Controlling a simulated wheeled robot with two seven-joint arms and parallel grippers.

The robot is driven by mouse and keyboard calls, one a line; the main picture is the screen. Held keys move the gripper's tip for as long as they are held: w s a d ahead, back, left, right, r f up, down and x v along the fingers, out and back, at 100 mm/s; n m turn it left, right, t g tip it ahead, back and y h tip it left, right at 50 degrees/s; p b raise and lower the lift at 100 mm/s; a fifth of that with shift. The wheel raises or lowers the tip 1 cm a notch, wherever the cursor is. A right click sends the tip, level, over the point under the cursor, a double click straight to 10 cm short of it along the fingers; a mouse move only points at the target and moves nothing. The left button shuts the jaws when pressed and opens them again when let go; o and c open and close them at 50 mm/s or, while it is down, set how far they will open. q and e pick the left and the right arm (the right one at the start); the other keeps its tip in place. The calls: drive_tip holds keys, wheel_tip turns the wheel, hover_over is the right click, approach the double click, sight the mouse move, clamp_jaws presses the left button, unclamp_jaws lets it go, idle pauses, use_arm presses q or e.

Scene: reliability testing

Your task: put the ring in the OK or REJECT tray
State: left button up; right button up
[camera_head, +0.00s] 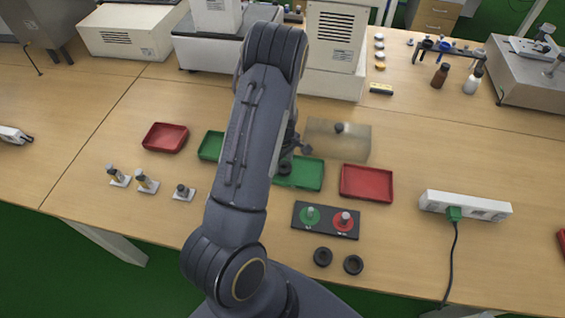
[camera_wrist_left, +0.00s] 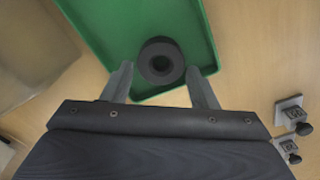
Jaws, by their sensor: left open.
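A dark ring (camera_wrist_left: 161,80) is over the floor of a green tray (camera_wrist_left: 107,30) in the left wrist view, close to the tray's edge. My left gripper (camera_wrist_left: 159,72) is open, with one finger on each side of the ring. In the head view my left arm hides part of this green tray (camera_head: 311,176), and the gripper (camera_head: 288,160) is low over its left part. A red tray (camera_head: 366,184) stands to its right. Another green tray (camera_head: 209,146) and another red tray (camera_head: 165,138) stand to the left. My right gripper is not in view.
Two more dark rings (camera_head: 323,257) lie near the table's front edge, below a button box (camera_head: 326,220) with green and red buttons. A clear block (camera_head: 350,141) stands behind the green tray. Small fixtures (camera_head: 146,182) are at left, a power strip (camera_head: 465,206) at right.

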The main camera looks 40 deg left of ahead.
use_arm(q)
drive_tip(key=s+d+r+m+t+h, duration=0.1)
drive_tip(key=s+d+r+m, duration=0.15)
drive_tip(key=r, duration=0.65)
drive_tip(key=s+d+r+m+t+h, duration=0.15)
drive_tip(key=d+r, duration=0.25)
drive_tip(key=r, duration=0.6)
drive_tip(key=s+d+r+m+t, duration=0.1)
drive_tip(key=s+d+r+m, duration=0.3)
drive_tip(key=s+d+m, duration=0.2)
drive_tip(key=s+d+r+m+t+h, duration=0.1)
drive_tip(key=s+d+r+m+t, duration=0.1)
drive_tip(key=s+d+r+m, duration=0.3)
drive_tip(key=s+d, duration=0.1)
drive_tip(key=s, duration=0.3)
drive_tip(key=shift+s+r+m, duration=0.15)
drive_tip(key=shift+m, duration=0.25)
